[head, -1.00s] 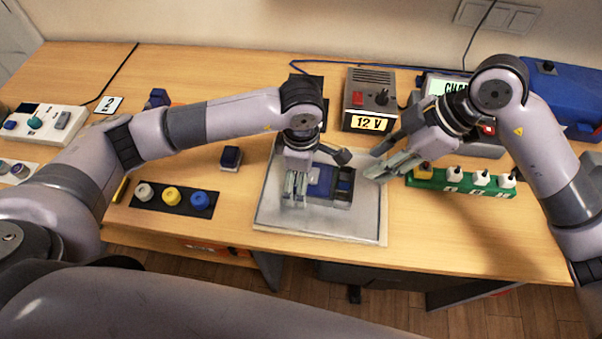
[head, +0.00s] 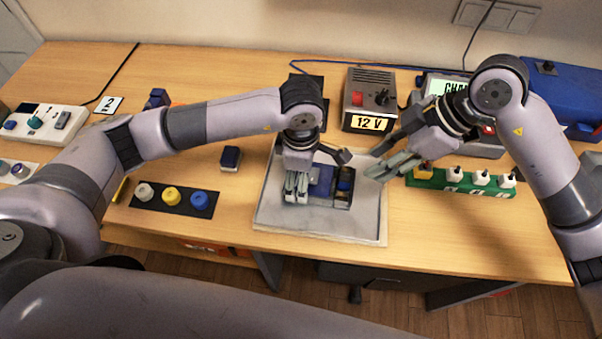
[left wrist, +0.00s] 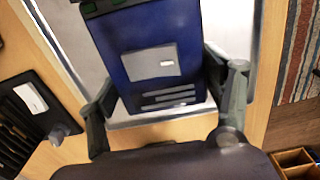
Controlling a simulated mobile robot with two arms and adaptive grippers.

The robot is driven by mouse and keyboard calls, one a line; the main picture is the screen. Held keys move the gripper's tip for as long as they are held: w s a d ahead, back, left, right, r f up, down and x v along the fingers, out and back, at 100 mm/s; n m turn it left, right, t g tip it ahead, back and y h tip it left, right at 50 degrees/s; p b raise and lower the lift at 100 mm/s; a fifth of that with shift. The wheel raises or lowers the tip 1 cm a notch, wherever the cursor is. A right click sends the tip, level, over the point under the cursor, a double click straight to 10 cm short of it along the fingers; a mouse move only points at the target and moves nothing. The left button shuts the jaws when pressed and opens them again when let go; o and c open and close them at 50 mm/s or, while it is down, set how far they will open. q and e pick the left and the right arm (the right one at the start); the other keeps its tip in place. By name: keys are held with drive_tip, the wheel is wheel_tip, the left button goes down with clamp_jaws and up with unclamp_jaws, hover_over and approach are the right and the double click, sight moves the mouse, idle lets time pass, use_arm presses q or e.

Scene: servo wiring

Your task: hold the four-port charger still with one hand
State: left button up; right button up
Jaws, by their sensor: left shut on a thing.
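A blue box (head: 322,181) with a dark right part is at the grey tray (head: 300,222) in the middle of the table. I cannot read a name on it. In the left wrist view the blue box (left wrist: 150,68) shows a pale label and green-and-black parts at its top edge. My left gripper (head: 318,172) is shut on it, with a finger on each side, as the wrist view (left wrist: 165,105) shows. A box with a sign starting "CHA" (head: 447,86) stands at the back right, partly hidden by my right arm. My right gripper (head: 374,163) looks open and empty, right of the tray.
A green strip (head: 438,182) with yellow and white plugs lies right of the tray. A 12 V box (head: 369,100) stands behind it. The front right table is clear.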

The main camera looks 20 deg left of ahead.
sight(351, 179)
drive_tip(key=shift+o, duration=0.2)
drive_tip(key=a+f+n, duration=0.1)
drive_tip(key=f+n, duration=0.1)
drive_tip(key=n, duration=0.9)
drive_tip(key=a+f+n, duration=0.2)
drive_tip(key=f+n, duration=0.1)
drive_tip(key=n, duration=0.9)
drive_tip(key=a+f+n+h, duration=0.1)
drive_tip(key=f+n, duration=0.2)
drive_tip(key=n, duration=0.9)
drive_tip(key=shift+s+a+f, duration=0.15)
drive_tip(key=shift+s+a, duration=0.1)
drive_tip(key=shift+s, duration=0.05)
